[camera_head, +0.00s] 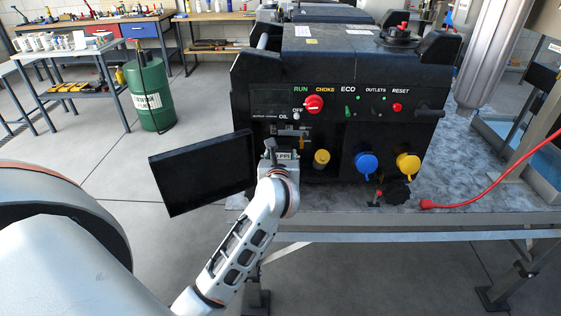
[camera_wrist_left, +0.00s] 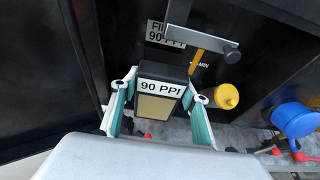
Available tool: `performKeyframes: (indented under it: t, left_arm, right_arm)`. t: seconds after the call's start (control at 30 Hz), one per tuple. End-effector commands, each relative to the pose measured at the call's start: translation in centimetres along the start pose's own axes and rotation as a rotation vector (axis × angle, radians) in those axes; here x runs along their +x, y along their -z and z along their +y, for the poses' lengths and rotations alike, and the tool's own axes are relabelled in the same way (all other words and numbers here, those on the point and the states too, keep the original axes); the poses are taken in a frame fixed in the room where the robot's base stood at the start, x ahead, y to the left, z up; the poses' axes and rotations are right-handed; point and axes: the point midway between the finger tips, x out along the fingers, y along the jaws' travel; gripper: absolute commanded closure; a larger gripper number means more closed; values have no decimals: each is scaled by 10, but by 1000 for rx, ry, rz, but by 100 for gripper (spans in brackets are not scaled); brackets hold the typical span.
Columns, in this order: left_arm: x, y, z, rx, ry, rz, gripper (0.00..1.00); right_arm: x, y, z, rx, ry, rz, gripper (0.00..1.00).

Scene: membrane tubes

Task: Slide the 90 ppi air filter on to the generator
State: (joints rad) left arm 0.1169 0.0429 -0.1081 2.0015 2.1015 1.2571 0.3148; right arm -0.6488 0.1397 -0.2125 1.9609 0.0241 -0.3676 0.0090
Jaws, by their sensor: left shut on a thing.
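The black generator (camera_head: 335,110) stands on the bench, its control panel facing me. A dark flat panel (camera_head: 203,172) stands out at its left side like an open door. My left gripper (camera_head: 279,162) is at the lower left of the generator's front. In the left wrist view, its teal-padded fingers are shut on the air filter (camera_wrist_left: 158,105), a dark block with a tan face and a "90 PPI" label. The filter is close in front of the generator's own "90 PPI" label (camera_wrist_left: 160,33); whether they touch is unclear. My right gripper is not in view.
A grey latch-like bar (camera_wrist_left: 200,38) with an orange piece is just beyond the filter. A green drum (camera_head: 150,95) stands back left.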

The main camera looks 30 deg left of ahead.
Motion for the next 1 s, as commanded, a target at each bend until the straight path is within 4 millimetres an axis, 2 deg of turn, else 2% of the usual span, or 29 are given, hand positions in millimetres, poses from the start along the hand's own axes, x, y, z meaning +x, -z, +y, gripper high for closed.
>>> performKeyframes:
  t: [0.6,1.0]
  left_arm:
    - [42,-9,0,1,-1,-1,77]
    - [52,-15,1,0,-2,-6,77]
  right_arm:
    - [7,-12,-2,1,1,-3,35]
    - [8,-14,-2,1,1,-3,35]
